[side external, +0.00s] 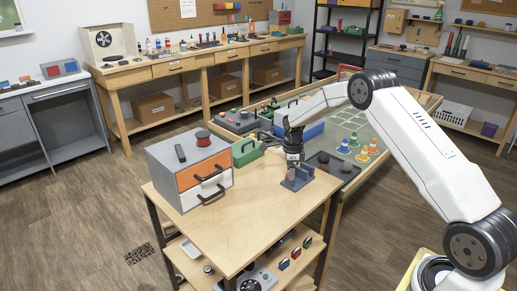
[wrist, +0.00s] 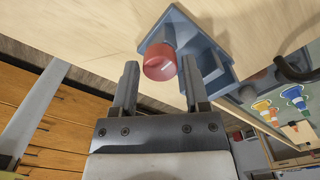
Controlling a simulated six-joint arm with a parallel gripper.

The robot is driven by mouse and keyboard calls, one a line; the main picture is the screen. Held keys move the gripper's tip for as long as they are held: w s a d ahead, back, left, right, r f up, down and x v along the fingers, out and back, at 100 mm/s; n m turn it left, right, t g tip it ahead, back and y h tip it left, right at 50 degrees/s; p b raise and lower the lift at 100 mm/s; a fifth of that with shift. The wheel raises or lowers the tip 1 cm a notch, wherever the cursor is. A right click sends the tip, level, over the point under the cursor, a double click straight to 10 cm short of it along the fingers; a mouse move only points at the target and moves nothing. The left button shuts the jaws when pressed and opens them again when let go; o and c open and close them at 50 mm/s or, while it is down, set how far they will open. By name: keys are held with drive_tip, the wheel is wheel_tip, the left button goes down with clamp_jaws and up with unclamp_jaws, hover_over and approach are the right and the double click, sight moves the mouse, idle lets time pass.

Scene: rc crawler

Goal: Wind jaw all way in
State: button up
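A small blue-grey vise (side external: 300,176) stands on the light wooden table near its far right edge. In the wrist view the vise (wrist: 205,62) shows an angled body with a round red knob (wrist: 160,62) on its near end. My gripper (side external: 291,158) is at the vise, pointing down in the side view. In the wrist view my gripper's fingers (wrist: 159,66) are spread, with the red knob between or just beyond the tips and a gap on each side. Contact is not visible. The jaw's exact position is hard to make out.
A grey drawer box (side external: 165,170) with an orange drawer stands left on the table (side external: 238,232), a red-topped spool and dark block on it. A green toolbox (side external: 247,150) is behind. Colored cones (side external: 358,145) stand on the mat to the right. The table's front is clear.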

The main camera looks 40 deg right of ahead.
drive_tip(key=shift+o, duration=1.3)
drive_tip(key=shift+r, duration=0.15)
drive_tip(key=shift+r, duration=2.85)
